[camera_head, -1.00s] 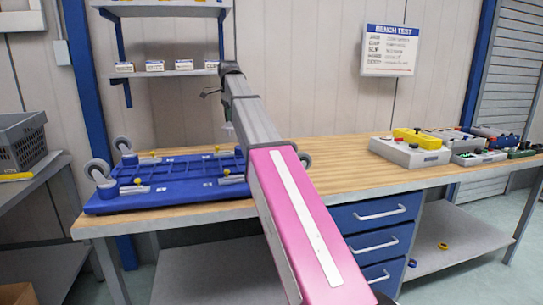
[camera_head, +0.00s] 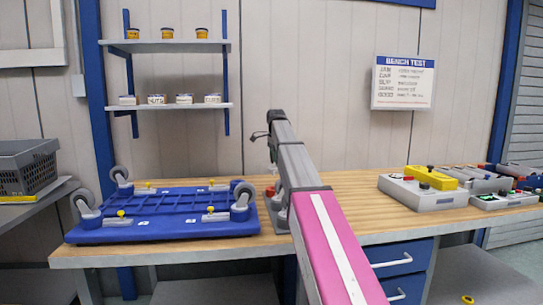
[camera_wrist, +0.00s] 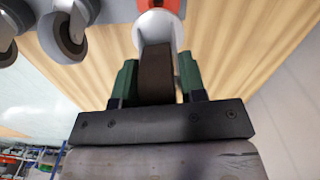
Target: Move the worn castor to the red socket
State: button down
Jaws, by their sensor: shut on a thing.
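My gripper (camera_wrist: 157,82) has its green fingers shut on a dark wheel, the castor (camera_wrist: 156,70), with a pale round part above it. A red-orange part (camera_wrist: 160,4) shows just beyond the pale part at the top edge of the wrist view; I cannot tell whether the castor is seated in it. A small red spot (camera_head: 270,190) shows just left of the arm, low over the bench. The blue upturned cart base (camera_head: 160,228) lies to the left, with castors at its corners.
Grey wheels (camera_wrist: 65,35) hang close at upper left in the wrist view. The wooden bench (camera_head: 345,190) is clear right of my arm. Grey boxes (camera_head: 430,195), one bearing a yellow block, stand farther right. A shelf (camera_head: 170,106) with small boxes is on the wall.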

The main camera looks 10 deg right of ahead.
jog(key=shift+f, duration=2.45)
jog(key=shift+f, duration=1.9)
jog(key=c, duration=0.6)
grip_release()
jog(key=shift+r, duration=0.1)
notch_tip(320, 180, up, 11)
jog(key=shift+f, duration=0.2)
